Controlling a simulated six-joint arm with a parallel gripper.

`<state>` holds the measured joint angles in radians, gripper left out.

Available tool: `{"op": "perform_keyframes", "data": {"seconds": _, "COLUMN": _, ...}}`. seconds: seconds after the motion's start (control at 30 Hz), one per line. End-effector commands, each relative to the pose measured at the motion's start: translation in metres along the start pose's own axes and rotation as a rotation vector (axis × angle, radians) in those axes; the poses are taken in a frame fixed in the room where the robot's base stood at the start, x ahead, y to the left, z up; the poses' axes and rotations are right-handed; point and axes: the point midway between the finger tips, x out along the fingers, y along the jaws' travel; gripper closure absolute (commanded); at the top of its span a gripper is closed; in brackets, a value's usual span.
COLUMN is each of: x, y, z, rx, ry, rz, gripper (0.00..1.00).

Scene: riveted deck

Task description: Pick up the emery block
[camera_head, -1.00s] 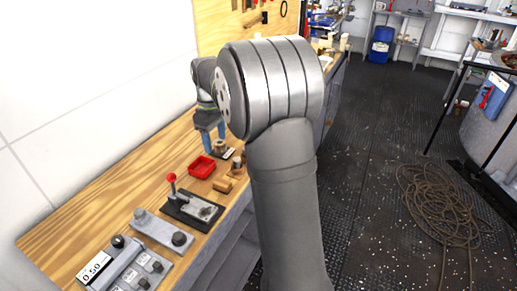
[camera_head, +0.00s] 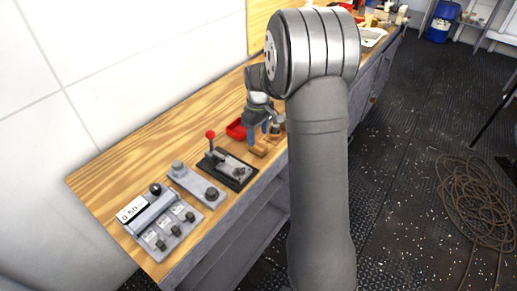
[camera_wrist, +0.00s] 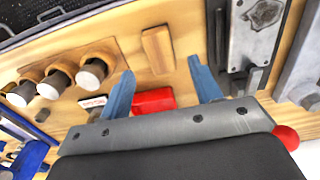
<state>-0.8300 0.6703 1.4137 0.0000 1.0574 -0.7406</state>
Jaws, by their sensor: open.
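A tan-orange block (camera_wrist: 157,50), which I take to be the emery block, lies flat on the wooden bench. In the wrist view it is just ahead of my gripper (camera_wrist: 162,68), roughly in line with the space between the two blue fingers. The fingers are apart with nothing held between them. In the head view my gripper (camera_head: 258,130) points down at the bench close beside the block (camera_head: 258,150), and a finger hides part of that area. I cannot tell the exact height of the fingertips above the bench.
A red tray (camera_wrist: 153,100) is behind the block, beside several round wooden holders with pale tops (camera_wrist: 60,80). A lever device (camera_head: 230,170) with a red knob stands on the other side. A knobbed plate (camera_head: 197,186) and control box (camera_head: 160,222) sit nearer on the bench.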

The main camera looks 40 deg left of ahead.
Motion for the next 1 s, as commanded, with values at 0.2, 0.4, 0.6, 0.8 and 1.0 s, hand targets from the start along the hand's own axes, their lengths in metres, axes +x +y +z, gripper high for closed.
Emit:
{"op": "perform_keyframes", "data": {"seconds": 0.2, "x": 0.020, "y": -0.001, "z": 0.002, "rx": 0.000, "ry": -0.003, "rz": -0.003, "gripper": 0.42}}
{"op": "perform_keyframes", "data": {"seconds": 0.4, "x": 0.048, "y": 0.000, "z": 0.002, "rx": 0.001, "ry": -0.002, "rz": -0.002, "gripper": 0.42}}
{"op": "perform_keyframes", "data": {"seconds": 0.6, "x": 0.055, "y": 0.000, "z": 0.002, "rx": 0.002, "ry": -0.001, "rz": -0.001, "gripper": 0.42}}
{"op": "perform_keyframes", "data": {"seconds": 0.8, "x": 0.054, "y": 0.000, "z": 0.002, "rx": 0.001, "ry": -0.001, "rz": -0.001, "gripper": 0.58}}
{"op": "perform_keyframes", "data": {"seconds": 1.0, "x": 0.054, "y": 0.000, "z": 0.002, "rx": 0.001, "ry": -0.001, "rz": -0.001, "gripper": 0.91}}
